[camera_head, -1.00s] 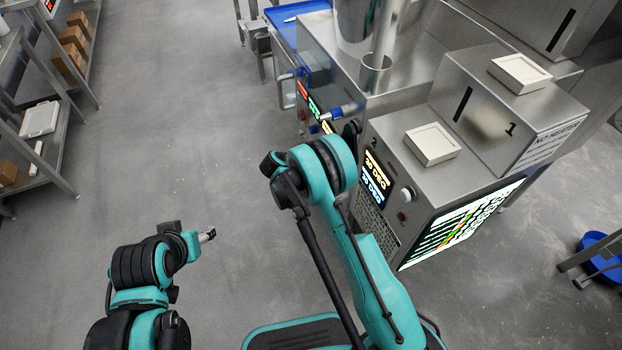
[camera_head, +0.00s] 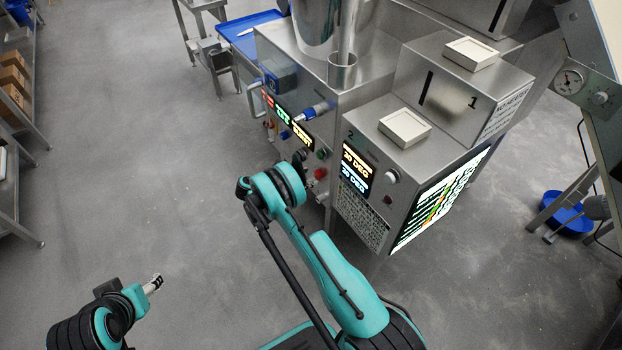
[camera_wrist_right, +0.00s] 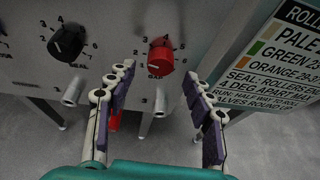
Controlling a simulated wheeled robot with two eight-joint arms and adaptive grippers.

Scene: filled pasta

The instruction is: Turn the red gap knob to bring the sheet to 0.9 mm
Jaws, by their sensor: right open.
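The red gap knob (camera_wrist_right: 160,57) sits on the grey panel of the steel machine, with a numbered scale around it. In the head view a red knob (camera_head: 320,173) shows low on the machine's front, just right of my right wrist. My right gripper (camera_wrist_right: 161,82) is open and empty. Its two fingers point at the panel, one on each side below the red knob, apart from it in the picture. In the head view my right arm hides most of that gripper. My left gripper (camera_head: 153,283) is at the lower left over bare floor, away from the machine.
A black knob (camera_wrist_right: 67,43) is left of the red one. Short metal pegs (camera_wrist_right: 73,90) stick out below the knobs. A label (camera_wrist_right: 279,70) is at the right. A display (camera_head: 357,168) reads 20 DEG.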

